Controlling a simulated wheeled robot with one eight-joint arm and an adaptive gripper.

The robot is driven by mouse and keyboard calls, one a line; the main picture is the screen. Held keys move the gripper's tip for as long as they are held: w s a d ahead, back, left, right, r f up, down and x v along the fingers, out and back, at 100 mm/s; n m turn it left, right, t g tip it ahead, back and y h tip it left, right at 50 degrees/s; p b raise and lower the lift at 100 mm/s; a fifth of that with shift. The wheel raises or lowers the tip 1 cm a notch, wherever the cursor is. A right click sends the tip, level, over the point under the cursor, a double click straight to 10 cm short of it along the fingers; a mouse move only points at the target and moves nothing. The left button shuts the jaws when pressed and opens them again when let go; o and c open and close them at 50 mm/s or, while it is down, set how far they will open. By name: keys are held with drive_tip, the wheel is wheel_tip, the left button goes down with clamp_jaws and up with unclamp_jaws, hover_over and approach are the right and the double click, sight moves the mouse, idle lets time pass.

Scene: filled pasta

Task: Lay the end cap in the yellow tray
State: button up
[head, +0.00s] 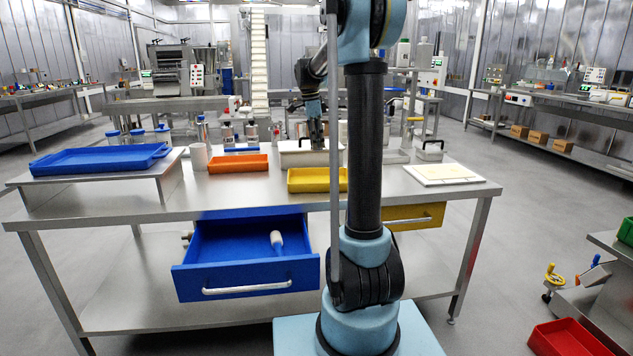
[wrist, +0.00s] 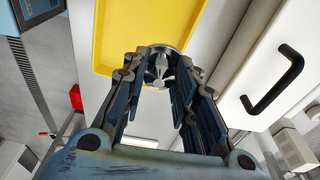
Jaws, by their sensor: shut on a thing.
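The yellow tray (head: 308,181) stands on the steel table, near its front edge and partly behind my arm. In the wrist view the yellow tray (wrist: 120,45) fills the upper middle. My gripper (wrist: 160,75) is shut on a round, shiny metal piece, which looks like the end cap (wrist: 156,54). The piece shows between the fingertips, over the tray's edge in the picture; its height above the tray I cannot tell. In the head view my gripper (head: 317,140) points down behind the tray, and the end cap cannot be made out there.
A white lidded box (head: 296,154) with a black handle stands right behind the tray. An orange tray (head: 238,164) is to the left. A blue tray (head: 100,160) sits on a raised stand. The blue drawer (head: 245,270) is open, with a white cylinder (head: 276,239) inside.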

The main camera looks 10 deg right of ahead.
drive_tip(key=shift+w+f, duration=0.1)
drive_tip(key=shift+f, duration=0.3)
wheel_tip(320, 180, down, 4)
drive_tip(key=shift+w+r, duration=0.1)
drive_tip(key=shift+f, duration=2.7)
drive_tip(key=shift+f, duration=0.6)
drive_tip(key=o, duration=1.1)
